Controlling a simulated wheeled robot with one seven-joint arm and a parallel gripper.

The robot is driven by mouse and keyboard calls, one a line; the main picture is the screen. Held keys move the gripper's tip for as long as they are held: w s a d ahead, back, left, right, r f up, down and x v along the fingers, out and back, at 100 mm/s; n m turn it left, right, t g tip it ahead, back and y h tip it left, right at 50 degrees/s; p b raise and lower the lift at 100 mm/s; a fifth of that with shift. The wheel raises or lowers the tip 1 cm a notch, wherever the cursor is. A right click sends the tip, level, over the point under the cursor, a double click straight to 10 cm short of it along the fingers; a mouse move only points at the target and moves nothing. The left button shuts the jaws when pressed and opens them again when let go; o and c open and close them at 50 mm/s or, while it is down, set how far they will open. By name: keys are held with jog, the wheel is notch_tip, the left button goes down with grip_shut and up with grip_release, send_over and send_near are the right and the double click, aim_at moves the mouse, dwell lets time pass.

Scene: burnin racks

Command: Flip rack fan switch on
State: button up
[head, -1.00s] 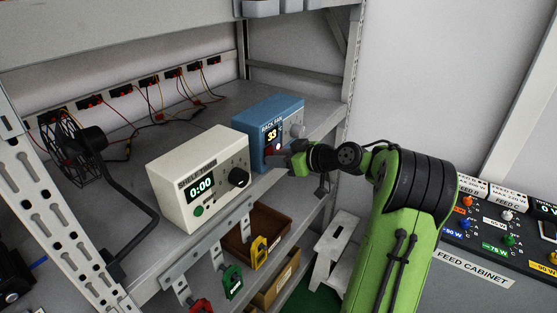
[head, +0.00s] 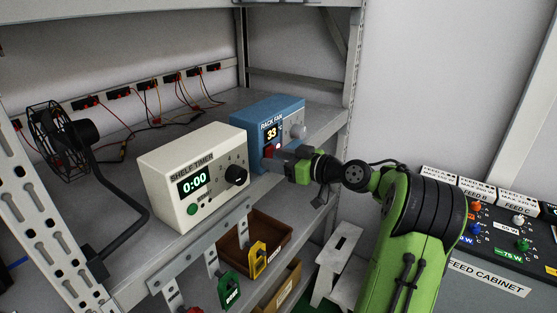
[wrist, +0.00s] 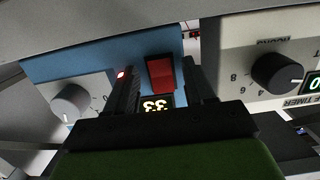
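The blue rack fan box (head: 262,119) stands on the shelf, its display reading 33. In the wrist view its front appears upside down, with a red rocker switch (wrist: 161,73), the display (wrist: 157,103), a small lit red lamp (wrist: 121,74) and a grey knob (wrist: 70,103). My gripper (head: 274,158) is close to the lower front of the box. In the wrist view the dark fingers of my gripper (wrist: 160,80) are apart, one on each side of the switch, with nothing held. I cannot tell whether they touch the panel, or the switch's position.
The white shelf timer (head: 194,178), reading 0:00, stands just left of my gripper. A black fan (head: 62,140) on a bent arm is further left. Brown bins (head: 275,243) sit below. The feed cabinet (head: 490,275) is at right.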

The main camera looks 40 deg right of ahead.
jog(key=p+v, duration=0.1)
jog(key=v, duration=1.4)
jog(key=shift+s, duration=0.4)
jog(key=shift+w, duration=0.1)
